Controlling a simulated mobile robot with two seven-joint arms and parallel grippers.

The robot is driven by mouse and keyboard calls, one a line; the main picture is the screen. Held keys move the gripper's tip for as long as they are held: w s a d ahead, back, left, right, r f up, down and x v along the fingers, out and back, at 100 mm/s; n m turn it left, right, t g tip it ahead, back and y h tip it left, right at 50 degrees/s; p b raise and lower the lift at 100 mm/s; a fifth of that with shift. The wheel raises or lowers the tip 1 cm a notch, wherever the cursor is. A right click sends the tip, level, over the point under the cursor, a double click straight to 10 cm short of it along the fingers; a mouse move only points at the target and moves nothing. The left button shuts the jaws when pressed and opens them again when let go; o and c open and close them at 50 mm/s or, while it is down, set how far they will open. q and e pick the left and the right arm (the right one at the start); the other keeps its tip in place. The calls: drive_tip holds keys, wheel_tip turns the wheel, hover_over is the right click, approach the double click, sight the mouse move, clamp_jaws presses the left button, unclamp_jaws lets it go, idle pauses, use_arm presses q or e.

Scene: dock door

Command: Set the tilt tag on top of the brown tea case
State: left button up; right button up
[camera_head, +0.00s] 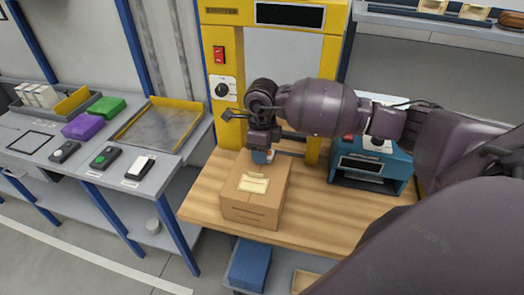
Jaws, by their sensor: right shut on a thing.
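The brown tea case (247,208) is a cardboard box standing on the wooden worktop, with a pale label (253,183) on its top. My right gripper (264,155) is over the far edge of the case, pointing down. It is shut on a small tilt tag (269,153), of which only a little white and orange shows between the fingers. Whether the tag touches the case top cannot be told from this view. My left gripper is not in view.
The wooden worktop (310,226) has free room right of the case. A blue machine (372,165) stands behind on the right, and a yellow machine frame (222,62) at the back. A grey bench at left holds a yellow-rimmed tray (160,124), purple (82,126) and green (103,108) blocks, and handheld devices.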

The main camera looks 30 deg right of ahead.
drive_tip(key=shift+f, duration=0.4)
drive_tip(key=shift+f, duration=0.15)
drive_tip(key=o, duration=1)
drive_tip(key=shift+r, duration=0.25)
wheel_tip(320, 180, up, 12)
drive_tip(key=shift+f+b, duration=0.1)
drive_tip(key=shift+b, duration=0.65)
